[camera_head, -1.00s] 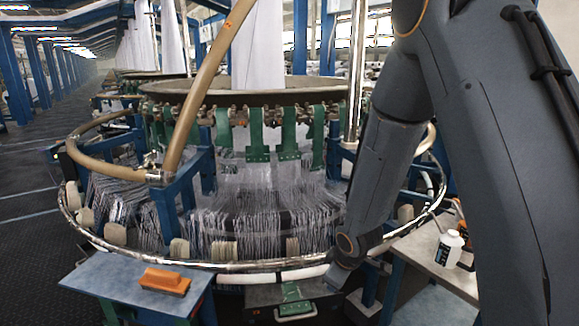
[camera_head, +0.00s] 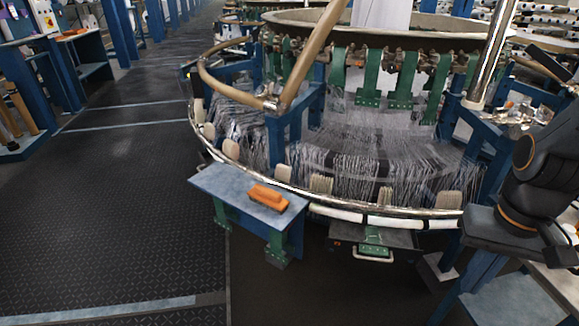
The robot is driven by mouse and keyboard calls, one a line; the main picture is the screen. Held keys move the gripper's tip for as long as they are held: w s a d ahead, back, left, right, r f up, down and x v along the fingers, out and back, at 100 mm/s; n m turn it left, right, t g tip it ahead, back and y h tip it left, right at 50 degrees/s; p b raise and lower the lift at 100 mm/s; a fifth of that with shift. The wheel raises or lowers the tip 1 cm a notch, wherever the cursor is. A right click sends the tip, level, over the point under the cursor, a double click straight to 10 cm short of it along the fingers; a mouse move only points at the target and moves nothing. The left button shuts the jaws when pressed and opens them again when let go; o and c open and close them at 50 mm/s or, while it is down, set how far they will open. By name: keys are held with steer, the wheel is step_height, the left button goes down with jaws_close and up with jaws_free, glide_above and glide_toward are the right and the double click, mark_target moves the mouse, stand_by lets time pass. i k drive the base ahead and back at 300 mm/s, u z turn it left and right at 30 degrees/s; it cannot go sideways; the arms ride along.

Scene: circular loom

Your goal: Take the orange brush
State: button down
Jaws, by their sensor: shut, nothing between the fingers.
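The orange brush (camera_head: 268,197) lies on a small blue-grey table (camera_head: 222,183) at the front left of the circular loom. It shows as an orange block with a stepped top, and nothing covers it. Part of my dark grey arm is at the right edge of the picture, well to the right of the brush. The fingers of my gripper cannot be made out in this view. Nothing of mine touches the brush or its table.
The circular loom (camera_head: 350,215) with its shiny rim stands behind and right of the table. A drawer box with a handle (camera_head: 373,258) sits under the rim. Open dark floor (camera_head: 130,220) lies left. A blue workbench (camera_head: 80,60) stands far left.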

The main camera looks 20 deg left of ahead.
mark_target(269, 198)
steer(key=u, duration=1.3)
steer(key=k, duration=0.6)
steer(key=z, duration=0.35)
steer(key=i, duration=1.6)
steer(key=u, duration=0.65)
